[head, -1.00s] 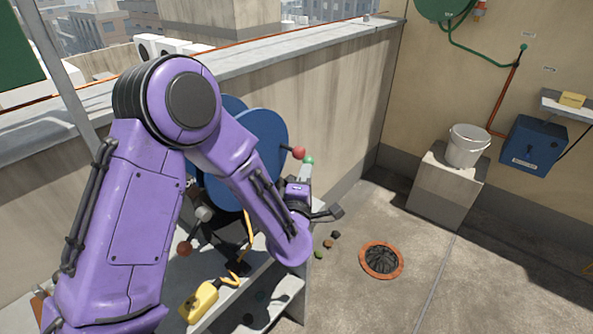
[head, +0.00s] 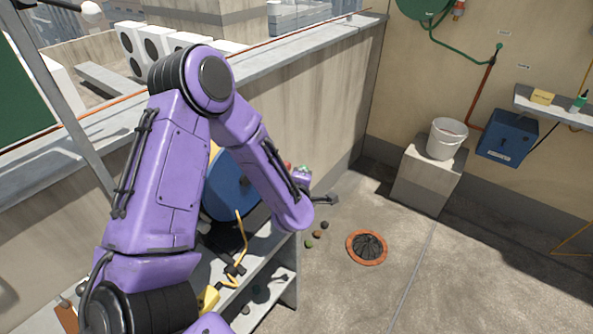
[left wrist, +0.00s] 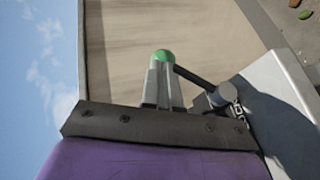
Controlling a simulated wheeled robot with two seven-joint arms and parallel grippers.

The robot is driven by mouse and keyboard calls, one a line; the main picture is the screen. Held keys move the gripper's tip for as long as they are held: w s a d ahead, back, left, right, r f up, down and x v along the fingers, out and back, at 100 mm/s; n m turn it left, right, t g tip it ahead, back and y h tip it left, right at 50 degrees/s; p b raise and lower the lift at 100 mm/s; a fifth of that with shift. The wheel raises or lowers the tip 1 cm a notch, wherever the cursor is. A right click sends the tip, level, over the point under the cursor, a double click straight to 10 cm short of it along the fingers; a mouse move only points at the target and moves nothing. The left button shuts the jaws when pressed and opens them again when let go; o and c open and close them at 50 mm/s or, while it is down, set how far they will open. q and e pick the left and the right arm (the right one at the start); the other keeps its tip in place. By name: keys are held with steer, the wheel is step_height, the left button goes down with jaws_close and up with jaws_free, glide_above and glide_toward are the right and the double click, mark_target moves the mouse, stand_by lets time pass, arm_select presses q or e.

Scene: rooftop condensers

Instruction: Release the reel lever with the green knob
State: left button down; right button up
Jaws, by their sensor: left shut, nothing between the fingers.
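The blue reel (head: 228,190) stands by the parapet, partly hidden behind my left arm. The green knob (left wrist: 163,55) tops a dark lever rod (left wrist: 196,81) running to a grey pivot (left wrist: 222,97) in the left wrist view. My left gripper (left wrist: 161,72) is shut and empty, its two grey fingertips right at the knob and overlapping its lower part. Whether they touch it I cannot tell. In the head view the green knob (head: 303,169) shows small above the left gripper (head: 301,176). A red knob (head: 288,166) shows beside it. My right gripper is out of view.
A grey shelf bench (head: 262,262) holds a yellow item (head: 208,299) with a yellow cable. An orange-rimmed drain (head: 350,247) and several small stones lie on the floor. A white bucket (head: 446,140) stands on a block. The floor at right is clear.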

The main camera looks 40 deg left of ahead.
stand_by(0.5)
arm_select(q)
steer(key=s+d+r+p, duration=0.3)
steer(key=s+d+r, duration=0.4)
steer(key=s, duration=0.2)
steer(key=shift+d+r+p, duration=0.15)
steer(key=shift+r+p, duration=0.2)
steer(key=shift+r, duration=0.05)
